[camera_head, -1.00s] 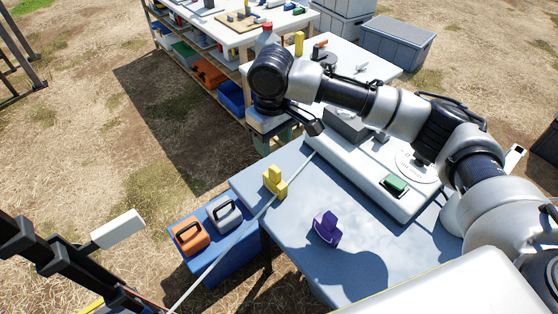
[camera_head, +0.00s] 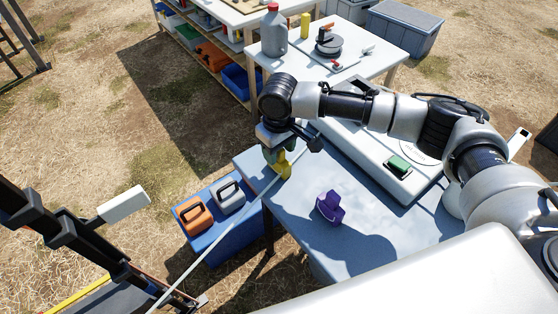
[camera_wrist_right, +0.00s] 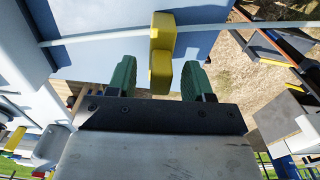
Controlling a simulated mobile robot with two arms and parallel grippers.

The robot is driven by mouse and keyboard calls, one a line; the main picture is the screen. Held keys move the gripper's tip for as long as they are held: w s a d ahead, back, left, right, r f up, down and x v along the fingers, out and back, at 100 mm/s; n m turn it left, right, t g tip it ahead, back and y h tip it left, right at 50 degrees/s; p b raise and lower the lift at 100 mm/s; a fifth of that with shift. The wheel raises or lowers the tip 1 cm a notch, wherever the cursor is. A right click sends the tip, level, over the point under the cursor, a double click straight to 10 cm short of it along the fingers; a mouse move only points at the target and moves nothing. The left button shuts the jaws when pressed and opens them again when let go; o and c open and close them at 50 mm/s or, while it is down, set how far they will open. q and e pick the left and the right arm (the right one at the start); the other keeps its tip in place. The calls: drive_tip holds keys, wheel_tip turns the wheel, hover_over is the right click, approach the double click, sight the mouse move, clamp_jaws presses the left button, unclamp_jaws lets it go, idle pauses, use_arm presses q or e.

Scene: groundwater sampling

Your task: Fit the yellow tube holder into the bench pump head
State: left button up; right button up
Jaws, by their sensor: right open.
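The yellow tube holder (camera_head: 284,167) stands at the left end of the blue-grey bench top (camera_head: 375,235). My right gripper (camera_head: 279,153) is open, directly above the holder and partly covering it. A pale thin tube (camera_wrist_right: 90,37) crosses at the holder. A white pump unit (camera_head: 395,170) with a green button is on the bench; my arm covers much of it, and I cannot make out the pump head. My left gripper is not in view.
A purple piece (camera_head: 330,207) stands on the bench, right of the holder. Orange (camera_head: 193,216) and grey (camera_head: 227,197) cases sit on a blue box at lower left. A back table holds a grey jug (camera_head: 273,35).

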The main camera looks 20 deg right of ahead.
drive_tip(key=shift+r, duration=0.1)
clamp_jaws()
